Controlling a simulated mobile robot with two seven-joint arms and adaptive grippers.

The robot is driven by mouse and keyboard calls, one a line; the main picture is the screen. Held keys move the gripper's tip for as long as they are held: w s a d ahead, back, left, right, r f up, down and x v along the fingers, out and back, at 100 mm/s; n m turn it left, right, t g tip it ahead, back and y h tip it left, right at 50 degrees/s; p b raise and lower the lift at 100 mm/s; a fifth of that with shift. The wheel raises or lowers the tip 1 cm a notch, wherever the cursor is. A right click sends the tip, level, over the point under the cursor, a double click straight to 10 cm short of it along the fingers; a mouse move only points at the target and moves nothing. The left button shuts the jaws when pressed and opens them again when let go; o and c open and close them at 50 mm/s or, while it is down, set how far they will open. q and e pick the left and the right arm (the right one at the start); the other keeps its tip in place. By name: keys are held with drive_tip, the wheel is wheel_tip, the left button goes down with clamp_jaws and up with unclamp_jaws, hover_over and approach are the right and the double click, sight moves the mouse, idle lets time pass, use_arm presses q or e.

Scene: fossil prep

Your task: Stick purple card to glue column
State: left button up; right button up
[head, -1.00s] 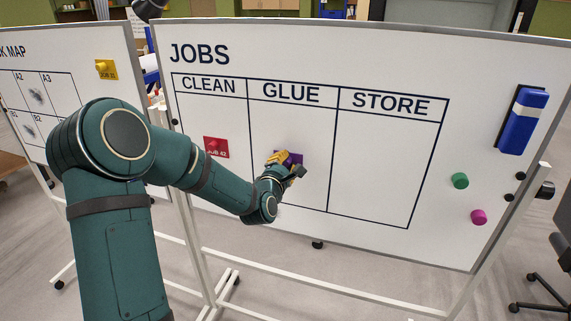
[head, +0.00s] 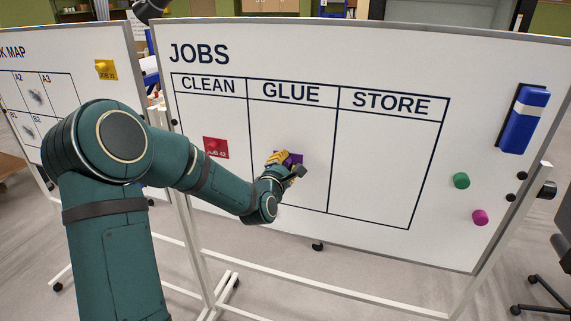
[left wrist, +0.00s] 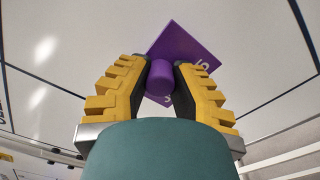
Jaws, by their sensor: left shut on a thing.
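The purple card (left wrist: 188,42) is in the GLUE column (head: 289,135) of the JOBS whiteboard (head: 390,150), tilted in the left wrist view. In the head view the card (head: 296,157) is partly hidden by my left gripper (head: 283,163). In the left wrist view the yellow-padded fingers of my left gripper (left wrist: 160,82) are shut on a purple round knob (left wrist: 160,75) at the card's front. The card looks against or very close to the board; I cannot tell whether it touches. My right gripper is not in view.
A red card (head: 215,147) is in the CLEAN column. The STORE column is empty. A blue eraser (head: 524,120), a green magnet (head: 461,181) and a pink magnet (head: 480,217) are at the board's right. A second board with a yellow card (head: 105,69) stands at left.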

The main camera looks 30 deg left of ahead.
sight(285, 165)
use_arm(q)
drive_tip(key=shift+x, duration=0.75)
idle(0.5)
drive_tip(key=o, duration=0.9)
drive_tip(key=shift+c, duration=0.2)
drive_tip(key=b+v, duration=0.3)
drive_tip(key=v, duration=0.4)
